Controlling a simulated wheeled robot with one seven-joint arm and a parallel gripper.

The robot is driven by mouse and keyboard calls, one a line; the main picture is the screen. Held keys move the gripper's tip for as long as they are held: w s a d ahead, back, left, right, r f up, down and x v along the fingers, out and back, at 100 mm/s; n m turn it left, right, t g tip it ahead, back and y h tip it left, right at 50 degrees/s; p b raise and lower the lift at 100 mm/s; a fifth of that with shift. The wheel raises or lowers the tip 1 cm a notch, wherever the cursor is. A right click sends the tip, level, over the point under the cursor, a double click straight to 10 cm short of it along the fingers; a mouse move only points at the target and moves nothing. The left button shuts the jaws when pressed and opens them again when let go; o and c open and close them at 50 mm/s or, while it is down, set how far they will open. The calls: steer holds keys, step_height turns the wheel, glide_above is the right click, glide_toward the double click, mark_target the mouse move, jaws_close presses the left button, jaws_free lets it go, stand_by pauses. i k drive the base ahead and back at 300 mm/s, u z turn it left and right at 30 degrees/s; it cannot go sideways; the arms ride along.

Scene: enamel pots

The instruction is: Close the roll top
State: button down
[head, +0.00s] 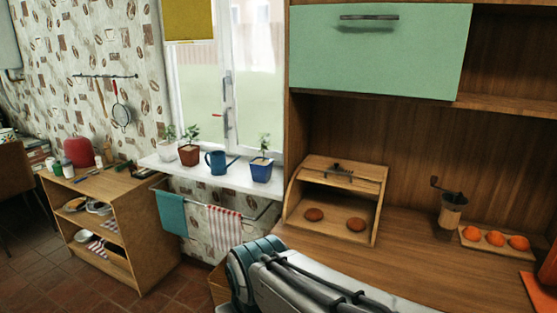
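A wooden bread box (381,213) with a curved side stands on the wooden counter, left of its middle. Its roll top (345,170) is up, with the dark handle (338,170) near the top, and the front is open. Two brown buns, a left one (314,214) and a right one (356,224), lie inside. Part of my arm, grey with a teal joint, crosses the bottom of the view in front of the box. My gripper is not in view.
On the counter (425,255), a coffee grinder (452,211) and a tray (470,241) of oranges stand right of the box. A green cabinet door (380,60) hangs above. A windowsill (215,174) with potted plants is at left.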

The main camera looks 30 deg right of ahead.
mark_target(349, 183)
steer(key=i, duration=0.65)
steer(key=z, duration=1)
steer(key=i, duration=0.7)
steer(key=z, duration=0.8)
